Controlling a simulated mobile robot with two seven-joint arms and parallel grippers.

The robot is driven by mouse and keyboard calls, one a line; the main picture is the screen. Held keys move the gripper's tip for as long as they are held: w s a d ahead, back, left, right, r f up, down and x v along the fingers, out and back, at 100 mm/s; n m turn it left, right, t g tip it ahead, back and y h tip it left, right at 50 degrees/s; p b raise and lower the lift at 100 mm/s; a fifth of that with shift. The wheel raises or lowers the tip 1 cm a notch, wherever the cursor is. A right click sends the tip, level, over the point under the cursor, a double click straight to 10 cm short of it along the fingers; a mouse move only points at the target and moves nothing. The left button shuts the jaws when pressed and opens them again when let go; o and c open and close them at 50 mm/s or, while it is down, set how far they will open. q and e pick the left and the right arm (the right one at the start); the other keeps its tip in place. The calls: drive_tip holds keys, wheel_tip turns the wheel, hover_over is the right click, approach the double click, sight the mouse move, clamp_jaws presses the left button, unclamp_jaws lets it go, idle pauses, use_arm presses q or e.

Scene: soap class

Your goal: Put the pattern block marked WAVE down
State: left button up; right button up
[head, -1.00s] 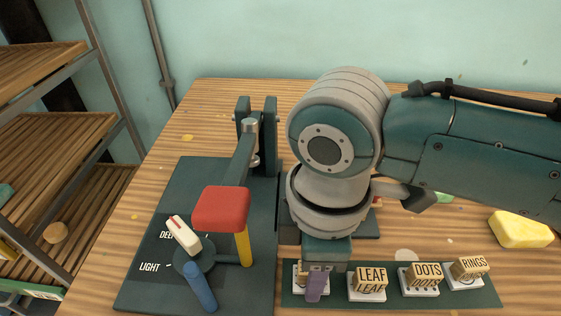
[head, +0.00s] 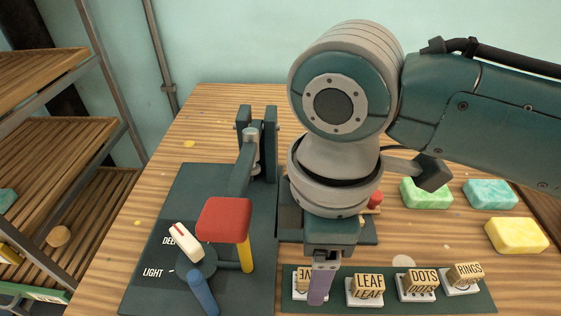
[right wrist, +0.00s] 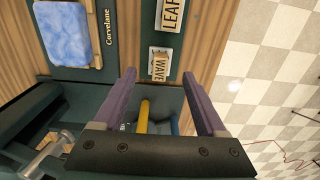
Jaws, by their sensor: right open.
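The WAVE pattern block (head: 301,284) sits on its white plate at the left end of the dark green strip (head: 330,301), partly hidden by my right gripper in the head view. My left gripper is not in view.
LEAF (head: 366,289), DOTS (head: 419,285) and RINGS (head: 464,278) blocks stand along the strip. Green (head: 426,193), teal (head: 490,194) and yellow (head: 516,236) soaps lie right.

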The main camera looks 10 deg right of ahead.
wheel_tip(320, 180, up, 8)
drive_tip(key=p, duration=0.1)
drive_tip(key=s+a+f+m+t+y, duration=0.1)
drive_tip(key=s+a+f+m+y, duration=0.15)
drive_tip(key=s+a+m, duration=0.2)
drive_tip(key=s+d+m+t+h, duration=0.1)
drive_tip(key=s+d+m, duration=0.3)
drive_tip(key=d, duration=0.3)
drive_tip(key=s+d+m+t+h, duration=0.1)
drive_tip(key=s+d+m, duration=0.2)
drive_tip(key=d, duration=0.4)
drive_tip(key=shift+s+m+t, duration=0.3)
drive_tip(key=shift+s+m, duration=0.05)
drive_tip(key=shift+m, duration=0.3)
